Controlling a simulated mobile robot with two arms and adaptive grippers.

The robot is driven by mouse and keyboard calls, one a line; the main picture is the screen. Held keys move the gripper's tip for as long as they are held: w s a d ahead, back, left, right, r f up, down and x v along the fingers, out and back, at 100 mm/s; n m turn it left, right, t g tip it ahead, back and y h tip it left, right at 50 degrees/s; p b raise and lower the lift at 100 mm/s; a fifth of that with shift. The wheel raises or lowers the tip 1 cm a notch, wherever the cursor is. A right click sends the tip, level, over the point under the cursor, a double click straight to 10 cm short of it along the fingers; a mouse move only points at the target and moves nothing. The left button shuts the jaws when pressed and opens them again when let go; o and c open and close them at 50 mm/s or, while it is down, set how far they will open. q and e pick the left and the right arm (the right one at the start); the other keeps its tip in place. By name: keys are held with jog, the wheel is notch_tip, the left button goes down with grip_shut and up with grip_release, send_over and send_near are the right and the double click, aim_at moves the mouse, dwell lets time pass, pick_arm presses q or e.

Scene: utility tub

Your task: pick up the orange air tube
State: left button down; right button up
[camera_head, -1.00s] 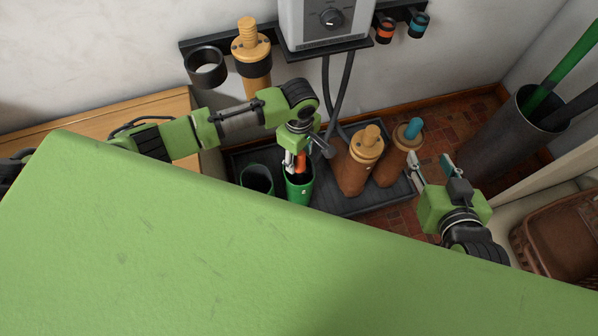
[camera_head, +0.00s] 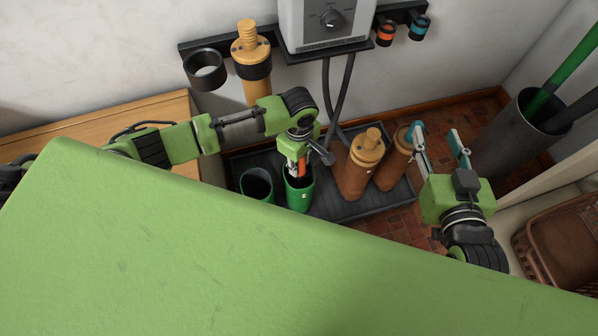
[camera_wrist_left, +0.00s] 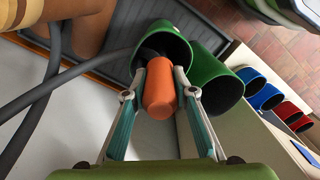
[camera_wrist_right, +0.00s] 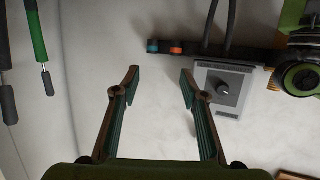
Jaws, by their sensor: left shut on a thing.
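The orange air tube (camera_wrist_left: 159,92) is between the fingers of my left gripper (camera_wrist_left: 160,75) in the left wrist view, which is shut on it. Its rounded end faces the camera. In the head view only a small orange part of the tube (camera_head: 301,168) shows under my left gripper (camera_head: 296,160), at the mouth of a green cup (camera_head: 300,197). The tube's lower end is hidden, and I cannot tell how deep it sits in the cup. My right gripper (camera_head: 437,138) is open and empty, raised at the right near the brown bottles.
Another green cup (camera_head: 256,185) stands close on the left. Two brown bottles, one in front (camera_head: 362,165) and one behind (camera_head: 395,165), share the dark tray (camera_head: 345,206). A grey box (camera_head: 325,22) with hanging hoses is on the wall. A dark bin (camera_head: 505,135) stands at the right.

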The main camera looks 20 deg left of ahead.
pick_arm(q)
jog(key=shift+r, duration=0.2)
pick_arm(e)
jog(key=shift+s+f, duration=0.1)
jog(key=shift+f, duration=0.05)
pick_arm(q)
notch_tip(320, 180, up, 5)
jog(key=p, duration=0.2)
jog(key=shift+f+p, duration=0.15)
jog(key=shift+p, duration=0.15)
notch_tip(320, 180, up, 5)
jog(key=shift+p, duration=0.95)
pick_arm(e)
jog(key=s+d+f+g+h, duration=0.1)
jog(key=s+d+f+g, duration=0.2)
jog(key=s+f+g, duration=0.2)
jog(key=s+d+f+g+h, duration=0.1)
jog(key=s+d+f+g, duration=0.2)
jog(key=s, duration=0.9)
notch_tip(320, 180, down, 4)
jog(key=g, duration=0.2)
jog(key=shift+s+d+f+m+g+h, duration=0.15)
jog(key=shift+s+m+g+h, duration=0.15)
jog(key=shift+g+h, duration=0.1)
